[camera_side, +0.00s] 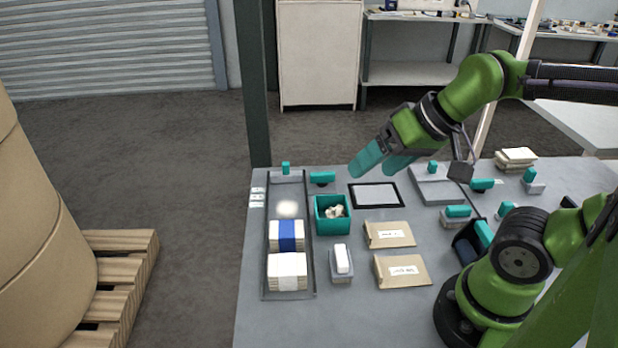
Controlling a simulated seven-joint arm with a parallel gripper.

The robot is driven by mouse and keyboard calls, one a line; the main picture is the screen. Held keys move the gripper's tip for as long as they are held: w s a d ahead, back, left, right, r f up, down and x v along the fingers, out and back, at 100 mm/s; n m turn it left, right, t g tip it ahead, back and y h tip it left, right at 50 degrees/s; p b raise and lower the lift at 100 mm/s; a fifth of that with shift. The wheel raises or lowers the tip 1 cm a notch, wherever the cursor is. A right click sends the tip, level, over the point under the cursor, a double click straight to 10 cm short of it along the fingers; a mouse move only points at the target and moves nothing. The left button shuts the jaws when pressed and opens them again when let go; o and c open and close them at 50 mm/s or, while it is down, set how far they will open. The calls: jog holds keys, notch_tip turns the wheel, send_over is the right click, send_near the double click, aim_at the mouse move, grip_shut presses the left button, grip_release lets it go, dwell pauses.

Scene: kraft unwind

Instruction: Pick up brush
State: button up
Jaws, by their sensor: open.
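My gripper (375,169) is above the back middle of the grey table, with its two teal fingers apart and nothing between them. I cannot tell for sure which object is the brush. Several small teal-handled items could be it: one with a dark base (322,177) at the back left, left of my gripper, one (483,184) at the right with something pale beside it, and one on a grey block (458,211). My gripper touches none of these.
A long grey tray (272,205) holds banded paper stacks. Nearby are a teal box (333,228) with crumpled material, a black-framed pad (376,195), two kraft envelopes (389,235) and a white block on a holder (342,260). A paper stack (515,158) sits back right.

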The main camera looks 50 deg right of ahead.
jog(key=w+a+f+m+g+h, duration=0.1)
jog(key=w+a+f+m+g, duration=0.15)
jog(key=w+f+g, duration=0.35)
jog(key=m+g, duration=0.2)
jog(key=m, duration=0.1)
send_over(341, 254)
jog(key=shift+n, duration=0.25)
jog(key=f, duration=1)
jog(key=shift+w+d, duration=0.15)
jog(key=shift+d, duration=0.1)
jog(key=shift+s+a+f, duration=0.1)
jog(key=shift+a+f, duration=0.05)
jog(key=shift+f, duration=1.45)
jog(key=shift+s+a+f, duration=0.1)
jog(key=shift+f, duration=1.45)
jog(key=c, duration=1.2)
